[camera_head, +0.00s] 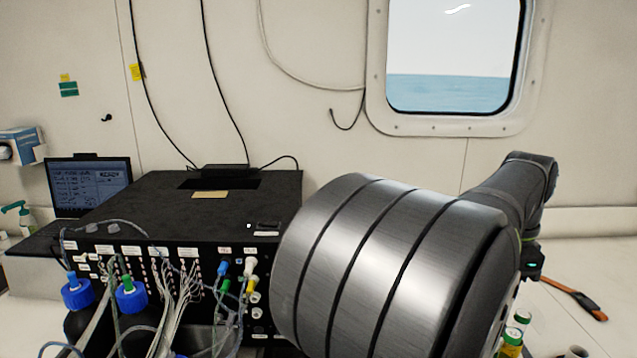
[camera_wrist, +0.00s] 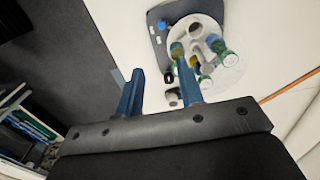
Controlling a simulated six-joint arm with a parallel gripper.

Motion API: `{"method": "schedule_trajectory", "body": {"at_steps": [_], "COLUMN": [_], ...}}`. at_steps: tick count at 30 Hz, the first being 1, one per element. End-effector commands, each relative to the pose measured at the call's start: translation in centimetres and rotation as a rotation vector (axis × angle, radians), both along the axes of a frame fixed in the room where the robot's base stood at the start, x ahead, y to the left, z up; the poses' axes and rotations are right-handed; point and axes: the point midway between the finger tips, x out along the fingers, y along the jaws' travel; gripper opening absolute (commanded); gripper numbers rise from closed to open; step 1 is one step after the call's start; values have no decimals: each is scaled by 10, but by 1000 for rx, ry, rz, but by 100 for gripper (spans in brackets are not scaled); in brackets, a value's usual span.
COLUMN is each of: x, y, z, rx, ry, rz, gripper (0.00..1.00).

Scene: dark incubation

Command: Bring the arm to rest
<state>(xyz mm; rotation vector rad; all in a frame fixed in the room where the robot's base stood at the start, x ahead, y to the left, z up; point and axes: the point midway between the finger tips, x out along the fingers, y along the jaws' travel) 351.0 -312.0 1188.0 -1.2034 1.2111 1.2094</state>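My gripper (camera_wrist: 160,66) shows in the wrist view with two blue fingers standing apart. It is open, and nothing is seen between the fingers. Beyond the fingertips is a round white holder (camera_wrist: 232,75) with several capped vials, on a grey-blue base (camera_wrist: 158,32). The fingers look apart from the vials, though the distance is hard to tell. In the head view my arm fills the lower middle and right, and my gripper's fingers are hidden there.
A black instrument box (camera_head: 150,215) with many tubes and cables stands at left. Blue-capped bottles (camera_head: 130,293) stand before it, and a laptop (camera_head: 90,185) behind. Small vials (camera_head: 512,338) and an orange-handled tool (camera_head: 588,302) are at lower right. White bench shows at right.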

Motion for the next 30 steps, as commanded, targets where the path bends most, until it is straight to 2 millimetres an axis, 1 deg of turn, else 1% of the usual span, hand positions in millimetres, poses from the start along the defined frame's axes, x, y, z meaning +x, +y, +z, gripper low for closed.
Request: {"method": "schedule_trajectory", "body": {"at_steps": [1,3,7,30], "x": [0,0,0,0], "y": [0,0,0,0], "z": [-6,-13,-20,-22], "rx": [0,-1,-1,-2], "ry": [0,-1,-1,-3], "rz": [1,2,2,4], "gripper": [35,35,35,35]}}
